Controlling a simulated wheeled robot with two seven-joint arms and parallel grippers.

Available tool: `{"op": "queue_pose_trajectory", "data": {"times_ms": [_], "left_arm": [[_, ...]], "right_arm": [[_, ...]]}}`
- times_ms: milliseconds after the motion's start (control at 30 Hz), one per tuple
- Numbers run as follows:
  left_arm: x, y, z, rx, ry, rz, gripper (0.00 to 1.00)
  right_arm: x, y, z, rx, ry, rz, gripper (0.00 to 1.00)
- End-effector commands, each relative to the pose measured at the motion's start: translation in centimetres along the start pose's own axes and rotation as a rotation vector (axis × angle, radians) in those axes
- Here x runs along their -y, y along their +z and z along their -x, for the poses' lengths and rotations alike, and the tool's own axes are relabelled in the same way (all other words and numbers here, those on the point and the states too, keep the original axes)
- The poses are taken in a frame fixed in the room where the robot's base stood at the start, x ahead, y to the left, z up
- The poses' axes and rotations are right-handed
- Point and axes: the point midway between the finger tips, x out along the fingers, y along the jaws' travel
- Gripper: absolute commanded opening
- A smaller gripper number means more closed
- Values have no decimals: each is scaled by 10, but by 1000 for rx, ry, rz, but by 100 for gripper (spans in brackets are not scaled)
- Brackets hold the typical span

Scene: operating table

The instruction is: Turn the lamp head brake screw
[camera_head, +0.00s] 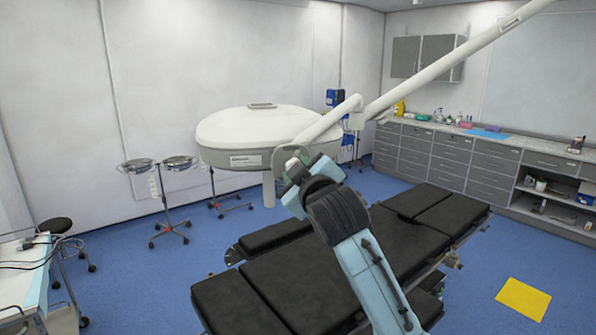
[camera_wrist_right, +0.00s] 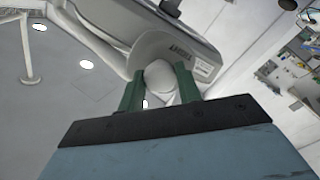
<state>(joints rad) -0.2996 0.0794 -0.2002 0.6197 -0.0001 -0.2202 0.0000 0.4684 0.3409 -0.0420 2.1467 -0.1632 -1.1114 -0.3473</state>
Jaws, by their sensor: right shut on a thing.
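The large white lamp head (camera_head: 255,130) hangs over the operating table on its jointed arm. In the right wrist view the lamp head (camera_wrist_right: 205,50) is tilted and fills the upper middle. A round, pale knob, the brake screw (camera_wrist_right: 159,77), sits between the two green fingers of my right gripper (camera_wrist_right: 158,88), which is shut on it. In the head view my right gripper (camera_head: 296,162) reaches up to the joint at the lamp head's right side. My left gripper is not in view.
The lamp's long white arm (camera_head: 450,65) runs to the upper right. The black operating table (camera_head: 290,285) lies below my right arm. Wheeled stands (camera_head: 168,215) stand left of the lamp, and grey cabinets (camera_head: 440,155) line the right wall. A yellow mat (camera_head: 523,299) lies on the floor.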

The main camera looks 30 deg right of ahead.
Motion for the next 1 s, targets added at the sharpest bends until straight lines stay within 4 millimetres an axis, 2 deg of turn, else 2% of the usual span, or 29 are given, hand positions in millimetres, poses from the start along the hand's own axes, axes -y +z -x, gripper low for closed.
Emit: {"op": "queue_pose_trajectory", "data": {"times_ms": [600, 1000], "left_arm": [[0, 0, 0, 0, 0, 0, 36], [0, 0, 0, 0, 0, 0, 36]], "right_arm": [[1, 0, 0, 1, 0, -580, 11], [1, -1, 0, 0, 0, -822, 11]]}}
